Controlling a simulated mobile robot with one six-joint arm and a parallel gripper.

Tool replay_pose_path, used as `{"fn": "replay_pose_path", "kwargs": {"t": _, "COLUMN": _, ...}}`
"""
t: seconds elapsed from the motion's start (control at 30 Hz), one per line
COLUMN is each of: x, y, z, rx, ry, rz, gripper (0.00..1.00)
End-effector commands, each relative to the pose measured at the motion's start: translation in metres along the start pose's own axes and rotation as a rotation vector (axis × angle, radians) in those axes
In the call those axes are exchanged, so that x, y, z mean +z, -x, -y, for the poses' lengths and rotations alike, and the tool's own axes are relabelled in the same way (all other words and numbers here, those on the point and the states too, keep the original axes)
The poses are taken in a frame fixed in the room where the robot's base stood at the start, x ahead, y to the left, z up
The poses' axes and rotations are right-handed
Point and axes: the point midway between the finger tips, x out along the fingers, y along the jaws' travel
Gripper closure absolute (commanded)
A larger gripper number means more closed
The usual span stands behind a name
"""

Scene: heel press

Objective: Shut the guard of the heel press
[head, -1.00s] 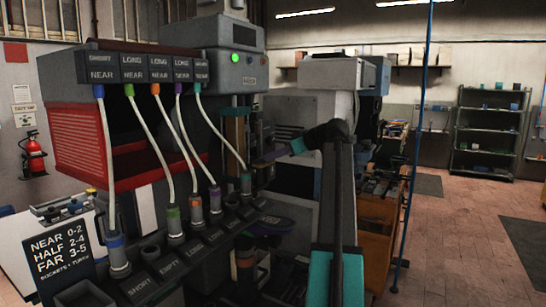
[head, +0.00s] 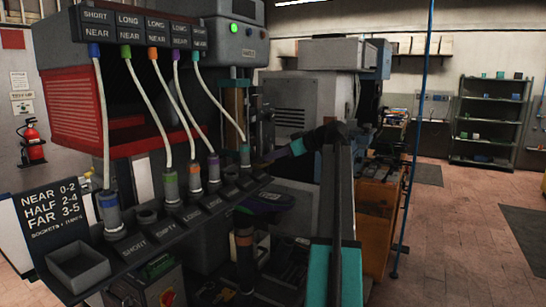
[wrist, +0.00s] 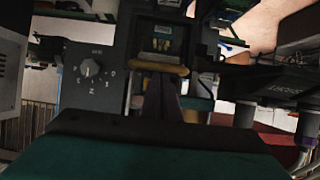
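The heel press (head: 235,45) is the grey machine with a lit green lamp, behind the rack of tubes in the head view. Its tan upright parts (head: 234,105) show below the head. My gripper (head: 264,160) is at the end of my arm, low in front of the press, small and dark there. In the wrist view my gripper's narrow fingers (wrist: 165,88) point at a yellow horizontal bar (wrist: 160,68) across the press opening. The bar may belong to the guard; I cannot tell. Contact and finger gap are unclear.
A panel with a dial (wrist: 90,69) stands left of the fingers in the wrist view. The sloped rack (head: 150,235) with several tubes and sockets fills the left of the head view. A blue pole (head: 413,140) stands right. Floor beyond it is clear.

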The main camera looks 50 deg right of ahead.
Motion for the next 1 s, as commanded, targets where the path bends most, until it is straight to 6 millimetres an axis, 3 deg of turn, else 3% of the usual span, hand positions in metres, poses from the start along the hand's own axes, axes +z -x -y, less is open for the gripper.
{"fn": "replay_pose_path", "kwargs": {"t": 0.03, "x": 0.007, "y": -0.002, "z": 0.001, "rx": -0.004, "ry": -0.003, "rz": 0.013, "gripper": 1.00}}
{"fn": "replay_pose_path", "kwargs": {"t": 0.43, "x": 0.007, "y": -0.002, "z": 0.001, "rx": -0.007, "ry": -0.005, "rz": 0.018, "gripper": 1.00}}
{"fn": "replay_pose_path", "kwargs": {"t": 0.57, "x": -0.001, "y": 0.000, "z": 0.002, "rx": -0.008, "ry": -0.003, "rz": 0.016, "gripper": 1.00}}
{"fn": "replay_pose_path", "kwargs": {"t": 0.87, "x": -0.042, "y": 0.013, "z": 0.003, "rx": -0.004, "ry": 0.002, "rz": 0.002, "gripper": 1.00}}
{"fn": "replay_pose_path", "kwargs": {"t": 1.0, "x": -0.036, "y": 0.039, "z": 0.002, "rx": 0.001, "ry": 0.001, "rz": 0.002, "gripper": 1.00}}
